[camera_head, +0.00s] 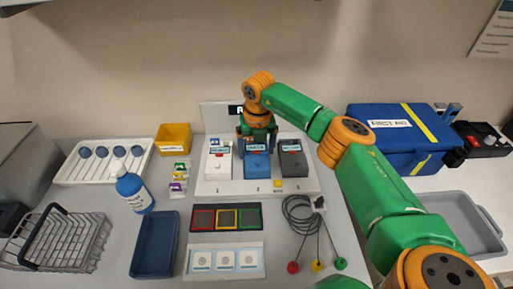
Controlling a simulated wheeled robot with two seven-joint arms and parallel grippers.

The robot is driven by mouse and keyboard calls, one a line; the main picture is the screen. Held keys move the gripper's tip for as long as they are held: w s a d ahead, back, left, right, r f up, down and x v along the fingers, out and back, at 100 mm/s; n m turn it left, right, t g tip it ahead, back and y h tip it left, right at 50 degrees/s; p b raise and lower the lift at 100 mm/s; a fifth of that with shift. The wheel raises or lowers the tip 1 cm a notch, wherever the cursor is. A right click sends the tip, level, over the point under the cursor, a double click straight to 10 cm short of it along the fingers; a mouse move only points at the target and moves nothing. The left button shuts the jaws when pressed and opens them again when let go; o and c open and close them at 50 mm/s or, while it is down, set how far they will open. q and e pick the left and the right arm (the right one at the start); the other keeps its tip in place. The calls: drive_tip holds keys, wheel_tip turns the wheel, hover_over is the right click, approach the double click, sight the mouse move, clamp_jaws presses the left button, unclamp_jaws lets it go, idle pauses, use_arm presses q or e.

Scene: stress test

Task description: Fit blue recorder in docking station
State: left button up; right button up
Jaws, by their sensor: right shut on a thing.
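The docking station (236,188) is a white board with an upright back and places numbered 1, 2 and 3. The blue recorder (257,169) is at the middle place, above the number 2. My right gripper (257,147) is shut on its upper part, coming down from above and behind. Whether the recorder is fully seated cannot be told from this angle. A white recorder (219,165) stands at place 1 and a dark grey recorder (294,164) at place 3. My left gripper is not in view.
Sensor leads (301,220) lie coiled at the front right. A blue first aid bag (403,138) and a grey bin (462,222) are at right.

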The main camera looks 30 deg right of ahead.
sight(256, 150)
drive_tip(key=shift+f, duration=0.3)
idle(0.5)
idle(0.5)
drive_tip(key=o, duration=1.2)
drive_tip(key=shift+r, duration=0.15)
drive_tip(key=shift+r+p, duration=1.6)
drive_tip(key=shift+r, duration=0.3)
drive_tip(key=shift+r, duration=0.1)
wheel_tip(256, 150, up, 3)
drive_tip(key=p, duration=0.3)
